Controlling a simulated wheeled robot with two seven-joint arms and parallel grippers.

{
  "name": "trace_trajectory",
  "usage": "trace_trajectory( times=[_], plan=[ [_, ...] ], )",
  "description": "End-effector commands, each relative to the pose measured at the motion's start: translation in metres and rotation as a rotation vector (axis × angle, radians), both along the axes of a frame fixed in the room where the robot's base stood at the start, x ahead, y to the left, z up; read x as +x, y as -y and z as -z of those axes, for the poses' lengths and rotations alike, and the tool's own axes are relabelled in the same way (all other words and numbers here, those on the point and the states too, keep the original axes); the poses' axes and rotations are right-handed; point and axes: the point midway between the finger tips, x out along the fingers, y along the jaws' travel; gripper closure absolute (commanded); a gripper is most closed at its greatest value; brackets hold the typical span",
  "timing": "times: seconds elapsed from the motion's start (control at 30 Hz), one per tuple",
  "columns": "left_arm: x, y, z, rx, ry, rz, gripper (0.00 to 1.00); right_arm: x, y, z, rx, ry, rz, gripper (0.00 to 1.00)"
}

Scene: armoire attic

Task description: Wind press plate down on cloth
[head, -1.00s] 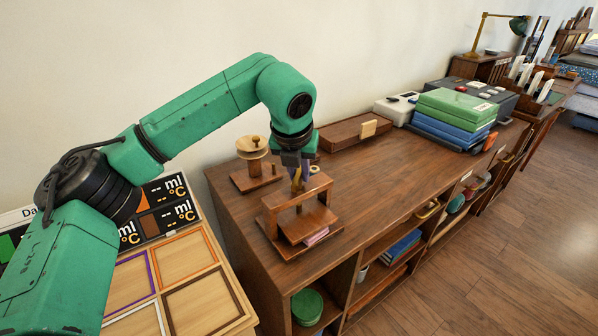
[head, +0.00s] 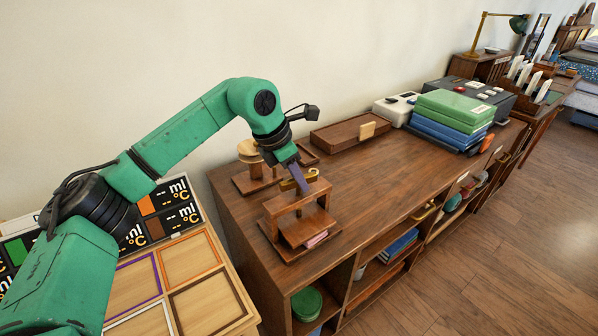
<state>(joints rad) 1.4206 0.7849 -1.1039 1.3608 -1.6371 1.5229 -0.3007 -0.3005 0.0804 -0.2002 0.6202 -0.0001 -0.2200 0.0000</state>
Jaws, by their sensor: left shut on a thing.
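A small wooden press (head: 270,209) stands on the cabinet top. Its wooden plate (head: 306,226) sits low inside the frame. A folded pink cloth (head: 317,240) shows at the plate's front right edge; most of it is hidden under the plate. A brass-coloured handle (head: 288,185) is on top of the press. My left gripper (head: 301,184) reaches down to it at a slant from the upper left and is shut on it. My right gripper is not in view.
A wooden spool stand (head: 250,160) is behind the press, close to my left wrist. A wooden tray (head: 345,133) lies by the wall. Blue and green boxes (head: 450,112) are stacked farther right. The cabinet top (head: 385,175) right of the press is clear.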

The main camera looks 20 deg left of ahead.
Motion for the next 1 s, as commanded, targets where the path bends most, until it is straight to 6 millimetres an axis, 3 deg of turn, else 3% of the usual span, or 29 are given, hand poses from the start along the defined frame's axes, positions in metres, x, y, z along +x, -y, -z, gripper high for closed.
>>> trace_trajectory(
  times=[0.4,1.0],
  plan=[
    [0.000,0.000,-0.004,-0.003,-0.001,0.392,1.00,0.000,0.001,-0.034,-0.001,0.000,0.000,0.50],
    [0.001,0.001,-0.004,-0.002,0.001,0.963,1.00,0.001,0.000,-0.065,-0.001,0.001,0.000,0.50]
  ],
)
